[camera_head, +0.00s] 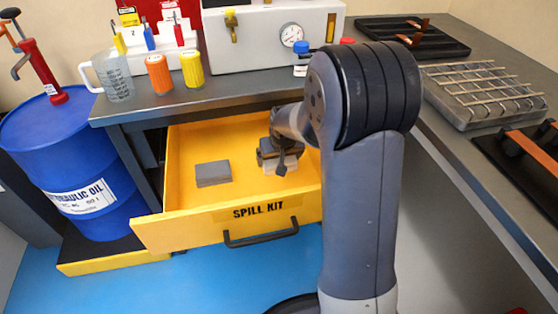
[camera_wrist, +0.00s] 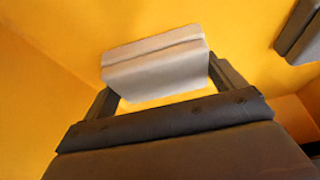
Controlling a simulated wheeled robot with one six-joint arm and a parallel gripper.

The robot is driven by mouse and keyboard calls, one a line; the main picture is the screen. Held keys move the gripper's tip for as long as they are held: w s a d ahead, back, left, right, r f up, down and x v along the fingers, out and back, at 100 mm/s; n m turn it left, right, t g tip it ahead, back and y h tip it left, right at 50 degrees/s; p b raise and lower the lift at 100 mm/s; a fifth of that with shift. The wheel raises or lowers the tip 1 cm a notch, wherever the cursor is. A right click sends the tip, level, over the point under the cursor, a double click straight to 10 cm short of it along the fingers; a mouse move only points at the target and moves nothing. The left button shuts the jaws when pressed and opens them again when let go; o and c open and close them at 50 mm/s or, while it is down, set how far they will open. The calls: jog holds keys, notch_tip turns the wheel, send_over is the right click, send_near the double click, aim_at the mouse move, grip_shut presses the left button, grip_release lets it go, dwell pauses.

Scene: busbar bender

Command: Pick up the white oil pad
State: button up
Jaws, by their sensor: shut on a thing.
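The white oil pad (camera_wrist: 155,62) is a pale block held between the fingers of my gripper (camera_wrist: 165,88) in the wrist view. In the head view the white pad (camera_head: 281,168) shows partly under my gripper (camera_head: 280,160), inside the open yellow drawer (camera_head: 190,229) marked SPILL KIT. My gripper is shut on the pad. I cannot tell whether the pad still touches the drawer floor. A grey pad (camera_head: 213,174) lies to the left in the drawer, and a grey block also shows at the top right of the wrist view (camera_wrist: 300,32).
The grey bench (camera_head: 220,103) overhangs the back of the drawer. A blue oil drum (camera_head: 70,160) stands left of the drawer. A wire rack (camera_head: 485,92) sits at right.

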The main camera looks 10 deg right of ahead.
notch_tip(320, 180, up, 10)
jog(key=p, duration=0.3)
